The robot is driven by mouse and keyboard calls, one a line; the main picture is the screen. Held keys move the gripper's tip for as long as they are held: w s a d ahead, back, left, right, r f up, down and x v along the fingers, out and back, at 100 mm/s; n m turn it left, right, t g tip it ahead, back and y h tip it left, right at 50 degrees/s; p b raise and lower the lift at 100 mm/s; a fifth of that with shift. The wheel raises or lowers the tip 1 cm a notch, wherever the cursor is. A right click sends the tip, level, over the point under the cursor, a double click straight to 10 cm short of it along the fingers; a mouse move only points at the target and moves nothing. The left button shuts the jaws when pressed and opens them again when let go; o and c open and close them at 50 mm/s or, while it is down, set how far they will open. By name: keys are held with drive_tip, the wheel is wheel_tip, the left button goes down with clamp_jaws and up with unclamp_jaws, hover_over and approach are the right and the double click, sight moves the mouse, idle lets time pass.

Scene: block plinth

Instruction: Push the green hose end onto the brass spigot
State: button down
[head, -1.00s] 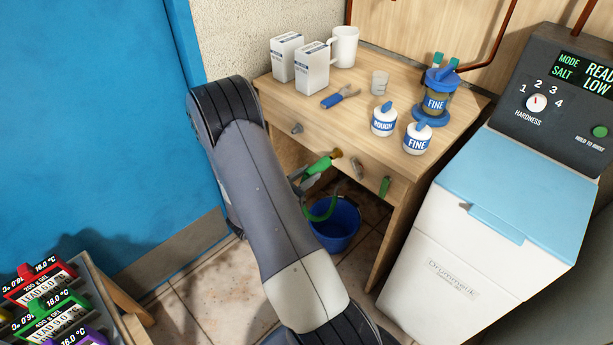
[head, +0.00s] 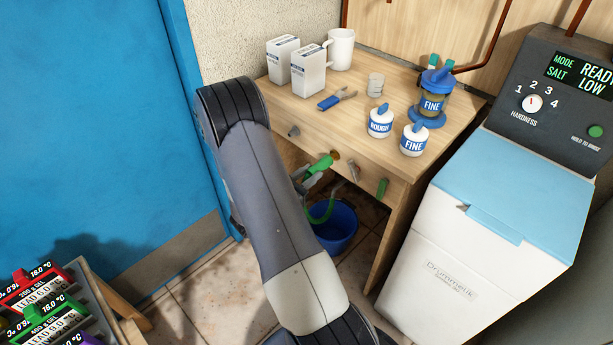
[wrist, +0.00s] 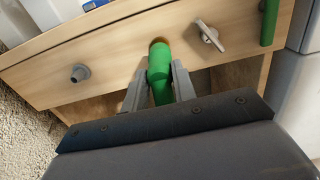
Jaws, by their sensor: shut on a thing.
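My gripper (wrist: 159,82) is shut on the green hose end (wrist: 160,62), with one grey finger on each side. In the head view the hose end (head: 321,163) points up and right at the drawer front, and my gripper (head: 308,179) is partly hidden behind my arm. The brass spigot (head: 336,155) sits on the drawer front right at the hose end's mouth. In the wrist view only a small brass part of the spigot (wrist: 158,41) shows beyond the hose end. I cannot tell whether the hose is around it or just against it.
A grey knob (wrist: 79,73), a metal lever (wrist: 208,35) and a green handle (wrist: 269,20) stick out of the drawer front (wrist: 110,64). A blue bucket (head: 338,230) stands below. Bottles and boxes stand on the tabletop (head: 300,107). A white machine (head: 440,260) is at right.

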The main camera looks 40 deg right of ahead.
drive_tip(key=shift+d, duration=1.1)
drive_tip(key=c, duration=1.1)
unclamp_jaws()
drive_tip(key=shift+o, duration=0.5)
drive_tip(key=o, duration=0.4)
drive_tip(key=shift+w+a, duration=0.1)
drive_tip(key=shift+a, duration=0.05)
drive_tip(key=shift+s+a+b, duration=0.2)
drive_tip(key=shift+a+b, duration=0.15)
drive_tip(key=shift+a, duration=2.05)
